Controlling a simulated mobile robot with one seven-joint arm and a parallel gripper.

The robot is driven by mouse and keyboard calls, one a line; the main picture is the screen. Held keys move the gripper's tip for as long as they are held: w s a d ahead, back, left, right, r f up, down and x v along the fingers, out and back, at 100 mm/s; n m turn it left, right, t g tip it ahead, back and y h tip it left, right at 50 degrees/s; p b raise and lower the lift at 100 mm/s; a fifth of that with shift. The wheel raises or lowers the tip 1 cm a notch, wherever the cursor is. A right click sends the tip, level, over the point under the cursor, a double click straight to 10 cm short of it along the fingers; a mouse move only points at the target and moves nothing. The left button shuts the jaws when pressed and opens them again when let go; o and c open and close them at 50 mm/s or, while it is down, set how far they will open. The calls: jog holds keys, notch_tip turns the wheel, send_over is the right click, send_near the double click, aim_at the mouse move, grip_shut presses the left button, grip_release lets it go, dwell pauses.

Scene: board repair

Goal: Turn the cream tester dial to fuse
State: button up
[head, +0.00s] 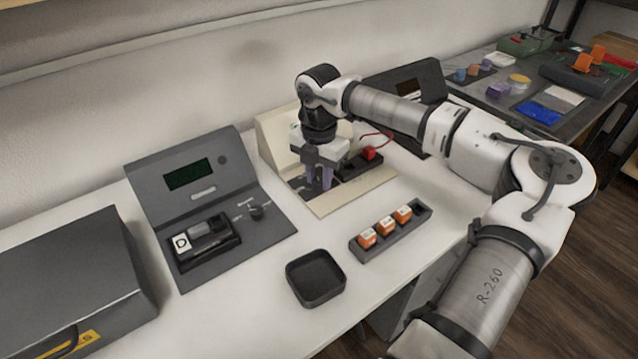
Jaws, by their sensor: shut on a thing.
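The cream tester (343,207) stands at the middle of the bench, with its back panel partly hidden behind my arm. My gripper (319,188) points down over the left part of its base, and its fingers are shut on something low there. The dial is hidden by the fingers, so its setting and labels cannot be read. A red part (369,153) with a red wire sits in a dark holder on the tester's right side.
A grey tester (265,222) with its own dial stands to the left. An empty black tray (315,278) and a rack (419,217) of orange-and-white blocks lie in front. A dark case (75,265) is at far left. Another dark device (436,82) stands behind my arm.

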aim_at(319, 180)
jog(key=m+b, duration=0.3)
jog(key=m, duration=0.1)
jog(key=shift+f, duration=0.1)
jog(key=shift+m+b, duration=0.9)
jog(key=shift+m, duration=0.7)
jog(key=o, duration=1)
notch_tip(319, 180, up, 14)
jog(key=shift+r+p, duration=0.1)
jog(key=shift+p, duration=0.25)
